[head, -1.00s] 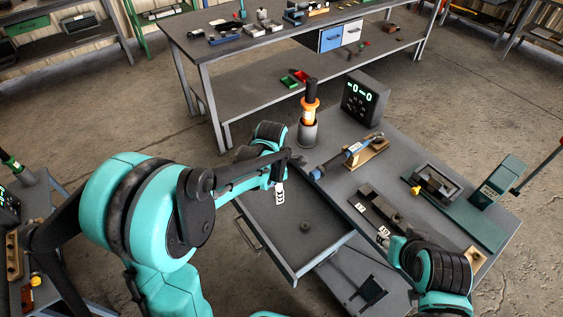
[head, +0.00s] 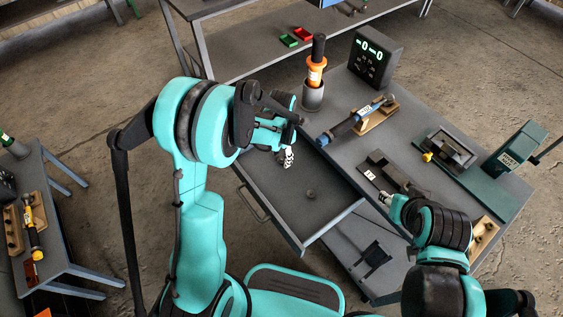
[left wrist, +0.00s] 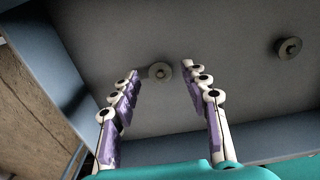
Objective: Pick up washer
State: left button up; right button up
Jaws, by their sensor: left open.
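Two washers lie on the drawer floor in the left wrist view. One washer (left wrist: 160,70) sits ahead between the fingertips, and another washer (left wrist: 288,48) lies off to the right. The head view shows one washer (head: 310,194) in the open drawer (head: 262,206). My left gripper (head: 287,158) hangs over the drawer, up and left of that washer. In the left wrist view its fingers (left wrist: 166,74) are spread, with nothing held. My right gripper (head: 386,199) is by a dark block on the tabletop, and its fingers are too small to read.
The drawer's walls border the space around my left gripper. On the worktable (head: 345,90) stand a display box (head: 374,55), an orange-and-black tool in a holder (head: 316,72), a blue tool on a wooden stand (head: 352,121) and a green fixture (head: 515,148).

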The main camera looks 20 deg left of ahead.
pick_arm(q)
jog(key=shift+f, duration=0.25)
dwell(0.5)
jog(key=c, duration=0.8)
